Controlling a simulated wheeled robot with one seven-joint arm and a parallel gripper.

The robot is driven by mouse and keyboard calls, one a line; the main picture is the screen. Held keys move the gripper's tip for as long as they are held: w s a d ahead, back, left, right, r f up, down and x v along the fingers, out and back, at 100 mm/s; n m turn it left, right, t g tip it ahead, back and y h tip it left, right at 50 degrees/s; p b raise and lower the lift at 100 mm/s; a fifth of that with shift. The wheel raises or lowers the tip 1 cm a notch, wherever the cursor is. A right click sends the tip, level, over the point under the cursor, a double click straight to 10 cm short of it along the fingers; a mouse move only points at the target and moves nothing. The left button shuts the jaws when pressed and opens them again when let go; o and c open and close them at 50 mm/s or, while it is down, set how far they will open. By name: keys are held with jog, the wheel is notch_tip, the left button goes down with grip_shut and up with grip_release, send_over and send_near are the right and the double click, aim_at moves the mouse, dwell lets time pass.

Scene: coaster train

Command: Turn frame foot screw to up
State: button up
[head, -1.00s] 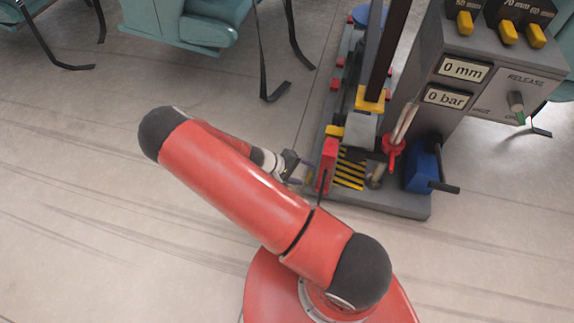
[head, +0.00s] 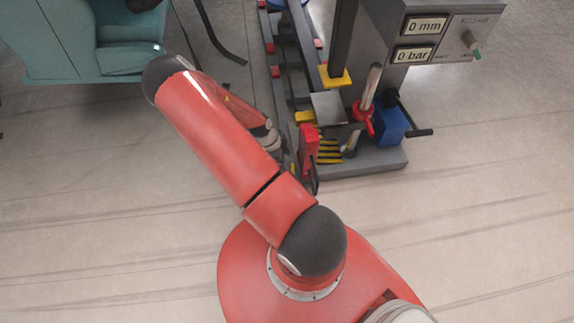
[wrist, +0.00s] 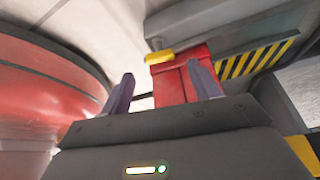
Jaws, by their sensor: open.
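A red upright block (head: 308,145) stands at the near left corner of the machine's grey base (head: 385,161). In the wrist view the red block (wrist: 174,82) shows beyond and between my fingertips, with a yellow piece (wrist: 158,55) at its upper left. My gripper (wrist: 158,84) is open, with no object visibly clamped. In the head view my arm partly hides it, just left of the red block. A red hand-wheel (head: 363,118) on a slanted grey rod (head: 370,86) stands behind, to the right. I cannot tell which part is the frame foot screw.
A blue block with a black handle (head: 391,123) stands right of the hand-wheel. The grey console (head: 440,35) reads 0 mm and 0 bar. Teal seats (head: 95,40) stand at upper left. The floor right of the base is clear.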

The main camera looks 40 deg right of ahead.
aim_at(292, 167)
jog(key=shift+x, duration=2.2)
jog(key=shift+c, duration=0.4)
jog(key=c, duration=0.9)
